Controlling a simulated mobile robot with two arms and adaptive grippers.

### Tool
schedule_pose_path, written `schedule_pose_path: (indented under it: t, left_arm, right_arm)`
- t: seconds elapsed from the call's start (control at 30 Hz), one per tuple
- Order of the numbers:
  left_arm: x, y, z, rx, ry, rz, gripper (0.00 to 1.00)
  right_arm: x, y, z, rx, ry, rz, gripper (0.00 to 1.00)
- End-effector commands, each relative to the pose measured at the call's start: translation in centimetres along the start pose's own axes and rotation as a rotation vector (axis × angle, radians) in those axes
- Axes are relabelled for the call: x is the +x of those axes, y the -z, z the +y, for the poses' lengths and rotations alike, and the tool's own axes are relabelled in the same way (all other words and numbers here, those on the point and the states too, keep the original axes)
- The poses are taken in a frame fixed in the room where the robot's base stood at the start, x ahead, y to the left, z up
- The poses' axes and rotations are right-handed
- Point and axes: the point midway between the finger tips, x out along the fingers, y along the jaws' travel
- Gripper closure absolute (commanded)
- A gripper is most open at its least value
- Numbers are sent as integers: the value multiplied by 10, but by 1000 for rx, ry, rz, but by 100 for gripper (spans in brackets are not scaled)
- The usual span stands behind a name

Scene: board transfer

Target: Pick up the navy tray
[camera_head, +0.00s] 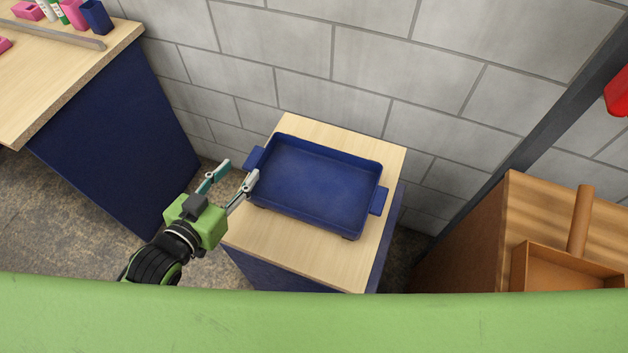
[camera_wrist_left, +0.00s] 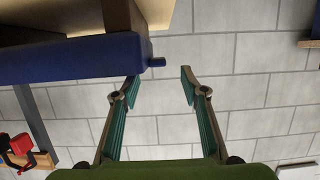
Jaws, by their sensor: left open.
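The navy tray (camera_head: 312,185) is empty and lies flat on a small wood-topped stand (camera_head: 290,255). It has a handle at its left end (camera_head: 255,158) and another at its right end (camera_head: 377,201). My left gripper (camera_head: 238,172) is open and empty, by the tray's left end. One fingertip overlaps the tray's left edge in the head view; I cannot tell whether they touch. In the left wrist view, the tray (camera_wrist_left: 70,60) is at upper left, outside the open fingers (camera_wrist_left: 160,82), with a handle stub beside a fingertip. My right gripper is not in view.
A larger wood-topped table (camera_head: 75,75) with pink and navy items stands at upper left. A brown wooden unit with an open box (camera_head: 560,270) stands at lower right. A grey block wall (camera_head: 300,55) rises right behind the stand.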

Motion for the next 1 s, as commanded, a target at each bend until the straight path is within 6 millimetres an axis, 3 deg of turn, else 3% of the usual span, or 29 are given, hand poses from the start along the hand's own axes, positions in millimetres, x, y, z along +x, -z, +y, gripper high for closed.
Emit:
schedule_pose_path:
  t: [0.3, 0.63, 0.97, 1.0]
  left_arm:
    - [22, 1, 1, 0, -1, 0, 60]
    - [64, 2, 5, -1, 0, 0, 60]
    - [71, 0, 5, 0, -1, -1, 60]
    - [71, 0, 5, 0, -1, -1, 68]
  right_arm:
    - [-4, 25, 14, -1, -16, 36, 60]
    - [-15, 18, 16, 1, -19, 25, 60]
    - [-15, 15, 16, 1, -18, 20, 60]
    - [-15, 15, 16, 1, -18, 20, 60]
